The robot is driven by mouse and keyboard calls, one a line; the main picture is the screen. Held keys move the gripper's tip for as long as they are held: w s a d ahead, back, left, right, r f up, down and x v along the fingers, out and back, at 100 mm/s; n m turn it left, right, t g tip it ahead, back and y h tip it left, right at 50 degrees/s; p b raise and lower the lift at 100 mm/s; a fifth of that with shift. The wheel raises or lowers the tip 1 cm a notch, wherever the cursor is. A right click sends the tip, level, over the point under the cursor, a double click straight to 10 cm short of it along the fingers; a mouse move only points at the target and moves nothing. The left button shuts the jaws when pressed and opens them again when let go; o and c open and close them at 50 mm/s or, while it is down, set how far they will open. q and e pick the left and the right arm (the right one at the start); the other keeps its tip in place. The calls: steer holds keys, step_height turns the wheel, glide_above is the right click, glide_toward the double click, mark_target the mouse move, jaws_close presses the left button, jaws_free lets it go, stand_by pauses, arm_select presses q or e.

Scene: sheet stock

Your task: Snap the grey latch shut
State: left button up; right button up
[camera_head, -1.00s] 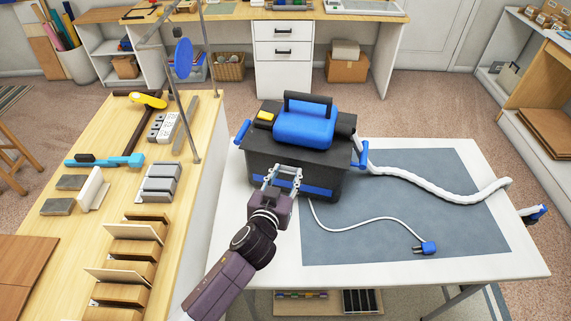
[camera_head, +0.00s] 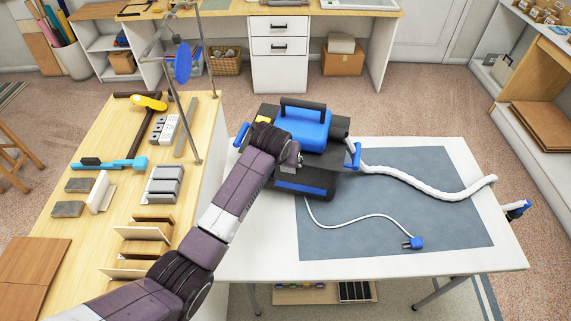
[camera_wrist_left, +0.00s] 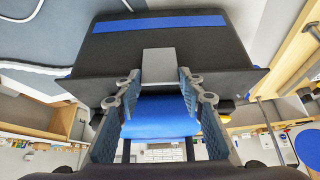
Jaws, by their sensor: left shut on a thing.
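The black machine (camera_head: 318,178) with a blue top and blue front stripe stands on the white table. Its grey latch (camera_wrist_left: 158,66) shows as a flat plate on the front face, in the wrist view, which looks upside down. In that view my left gripper (camera_wrist_left: 159,76) has one finger on each side of the latch and is shut on it. How far the latch lies against the face is hard to tell. My right gripper is in neither view.
A white hose (camera_head: 430,184) runs right from the machine, and a cord with a blue plug (camera_head: 415,242) lies on the grey mat (camera_head: 380,215). The wooden bench (camera_head: 190,205) at left holds several blocks and a metal stand (camera_head: 186,110).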

arm_select(q)
steer(key=shift+w+d+g, duration=0.1)
steer(key=shift+w+g, duration=0.35)
steer(key=shift+g, duration=0.25)
steer(key=o, duration=1.2)
steer(key=shift+c, duration=0.2)
steer(key=shift+r, duration=0.1)
steer(key=v, duration=1.2)
steer(key=shift+d, duration=0.3)
